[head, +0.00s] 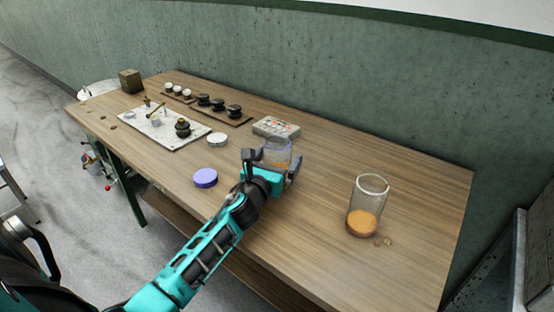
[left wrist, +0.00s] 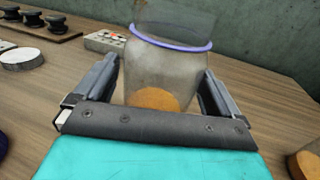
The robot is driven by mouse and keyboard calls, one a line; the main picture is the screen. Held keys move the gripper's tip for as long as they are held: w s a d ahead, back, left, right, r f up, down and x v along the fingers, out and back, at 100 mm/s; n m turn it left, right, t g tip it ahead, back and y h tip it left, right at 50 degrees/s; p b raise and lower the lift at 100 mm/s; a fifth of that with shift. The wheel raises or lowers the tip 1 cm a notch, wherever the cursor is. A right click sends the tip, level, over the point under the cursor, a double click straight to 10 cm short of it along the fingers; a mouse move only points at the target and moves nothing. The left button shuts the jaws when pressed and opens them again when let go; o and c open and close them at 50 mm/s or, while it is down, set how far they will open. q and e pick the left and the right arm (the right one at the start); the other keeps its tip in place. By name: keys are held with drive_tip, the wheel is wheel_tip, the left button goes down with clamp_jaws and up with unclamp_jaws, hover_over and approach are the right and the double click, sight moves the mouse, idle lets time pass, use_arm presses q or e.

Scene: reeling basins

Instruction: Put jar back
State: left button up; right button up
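A clear glass jar with a purple-blue rim and orange contents (head: 277,153) is between the fingers of my left gripper (head: 270,165). The jar also shows in the left wrist view (left wrist: 160,75), upright, with a finger of the left gripper (left wrist: 160,90) close along each side. Whether both fingers press on the glass, and whether its base touches the table, I cannot tell. A second, taller clear jar with orange contents (head: 366,205) stands upright on the table to the right. A purple lid (head: 205,178) lies left of the gripper. My right gripper does not show.
The wooden table (head: 320,265) has a white board with small fittings (head: 160,130) at left. Behind are trays with dark knobs (head: 219,104) and white ones (head: 178,90). A white disc (head: 217,139) and a grey box (head: 276,128) lie near the jar. Small crumbs lie beside the taller jar.

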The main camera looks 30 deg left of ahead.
use_arm(q)
drive_tip(key=shift+r, duration=0.25)
drive_tip(key=s, duration=0.4)
drive_tip(key=s+d, duration=0.1)
drive_tip(key=s, duration=0.3)
drive_tip(key=s+d, duration=0.1)
drive_tip(key=s, duration=0.2)
drive_tip(key=shift+s+d+f, duration=0.1)
drive_tip(key=shift+s, duration=0.3)
